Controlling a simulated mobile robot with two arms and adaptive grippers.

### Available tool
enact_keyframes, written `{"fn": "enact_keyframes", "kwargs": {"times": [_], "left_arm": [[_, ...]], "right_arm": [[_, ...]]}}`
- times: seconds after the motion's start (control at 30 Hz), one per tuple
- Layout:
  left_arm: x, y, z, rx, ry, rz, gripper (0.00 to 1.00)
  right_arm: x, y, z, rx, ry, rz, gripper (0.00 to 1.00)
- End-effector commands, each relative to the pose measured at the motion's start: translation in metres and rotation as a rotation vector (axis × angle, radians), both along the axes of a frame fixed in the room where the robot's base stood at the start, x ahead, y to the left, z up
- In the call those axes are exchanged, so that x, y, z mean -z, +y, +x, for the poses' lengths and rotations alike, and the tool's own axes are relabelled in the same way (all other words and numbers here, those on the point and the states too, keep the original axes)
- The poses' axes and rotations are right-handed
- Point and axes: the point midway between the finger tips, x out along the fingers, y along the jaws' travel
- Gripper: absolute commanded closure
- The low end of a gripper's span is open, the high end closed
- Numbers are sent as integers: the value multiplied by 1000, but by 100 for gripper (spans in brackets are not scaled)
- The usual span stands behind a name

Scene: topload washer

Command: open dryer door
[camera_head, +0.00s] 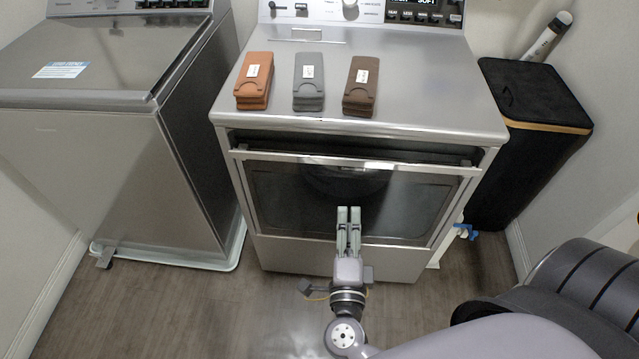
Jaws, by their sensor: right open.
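The dryer (425,95) stands in the middle, with a silver top and a front door (270,195) that has a dark window. A light handle bar (300,158) runs across the door's top edge, below a dark gap. The door looks shut or nearly so; I cannot tell if it is slightly ajar. My right gripper (348,212) is open and empty in front of the lower part of the door window, below the handle bar in the picture. Its fingers cover part of the window and lower frame; contact is unclear. My left gripper is out of view.
Orange (255,80), grey (308,82) and brown (361,85) stacks lie on the dryer top. A topload washer (90,150) stands at left. A black hamper (535,110) stands at right. Wooden floor (210,310) shows in front.

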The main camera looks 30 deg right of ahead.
Motion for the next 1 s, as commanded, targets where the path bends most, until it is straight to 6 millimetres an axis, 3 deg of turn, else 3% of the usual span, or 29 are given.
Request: {"fn": "enact_keyframes", "kwargs": {"times": [0.13,0.27,0.43,0.8,1.0], "left_arm": [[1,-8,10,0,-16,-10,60],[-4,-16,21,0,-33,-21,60],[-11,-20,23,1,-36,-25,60],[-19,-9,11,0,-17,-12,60],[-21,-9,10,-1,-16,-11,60]], "right_arm": [[-8,-10,-1,40,-28,45,58],[-10,-17,13,39,-30,44,58],[-11,-35,43,37,-30,42,58],[-10,-77,111,36,-28,39,58],[-9,-92,136,35,-28,41,58]]}}
